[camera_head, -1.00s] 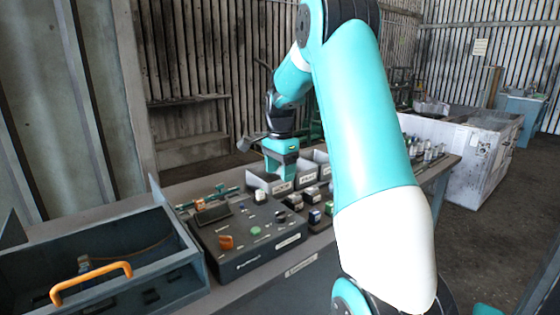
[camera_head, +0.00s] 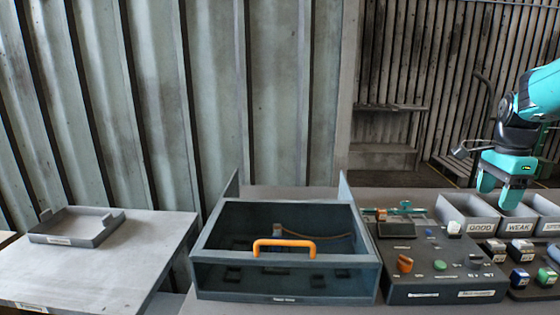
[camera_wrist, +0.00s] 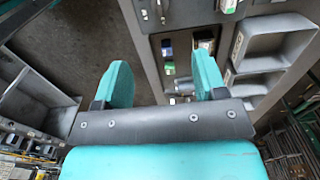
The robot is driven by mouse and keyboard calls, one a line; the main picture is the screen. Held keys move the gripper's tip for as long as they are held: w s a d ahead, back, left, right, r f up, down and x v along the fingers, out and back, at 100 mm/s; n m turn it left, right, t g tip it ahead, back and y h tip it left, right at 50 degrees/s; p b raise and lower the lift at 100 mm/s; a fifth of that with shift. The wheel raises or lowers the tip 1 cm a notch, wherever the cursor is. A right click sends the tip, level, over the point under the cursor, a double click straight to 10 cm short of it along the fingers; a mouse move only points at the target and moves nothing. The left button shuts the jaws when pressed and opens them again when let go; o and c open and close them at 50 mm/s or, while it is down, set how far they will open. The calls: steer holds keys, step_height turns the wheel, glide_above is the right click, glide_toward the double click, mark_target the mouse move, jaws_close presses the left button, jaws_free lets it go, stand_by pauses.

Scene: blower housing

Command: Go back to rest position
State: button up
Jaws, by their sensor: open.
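My gripper (camera_head: 500,190) is at the right of the head view, pointing down above the front of the labelled bins. Its two teal fingers are apart with nothing between them. In the wrist view my gripper (camera_wrist: 160,85) is also open and empty, with dark floor and the bench edge below it. Most of my arm is outside the head view.
A blue-grey housing box (camera_head: 215,243) with an orange handle (camera_head: 284,246) stands mid-bench. A dark control panel (camera_head: 440,291) with knobs is right of it. Bins (camera_head: 468,212) and small blocks (camera_head: 519,278) lie further right. A shallow tray (camera_head: 75,226) sits on the left table.

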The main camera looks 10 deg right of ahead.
steer(key=s+a+r+n+t+y, duration=0.1)
steer(key=s+a+n, duration=0.1)
steer(key=a+n, duration=0.8)
steer(key=s+a+r+n+y, duration=0.15)
steer(key=a+n, duration=0.35)
steer(key=a, duration=1.2)
steer(key=s+a+f+n+g+y, duration=0.1)
steer(key=s+a+f+n, duration=0.1)
steer(key=s+a+n, duration=1)
steer(key=s+a, duration=0.2)
steer(key=s, duration=0.3)
steer(key=shift+a+f+n+y, duration=0.15)
steer(key=shift+a+n+y, duration=0.1)
steer(key=shift+n+y, duration=0.15)
steer(key=shift+d, duration=0.1)
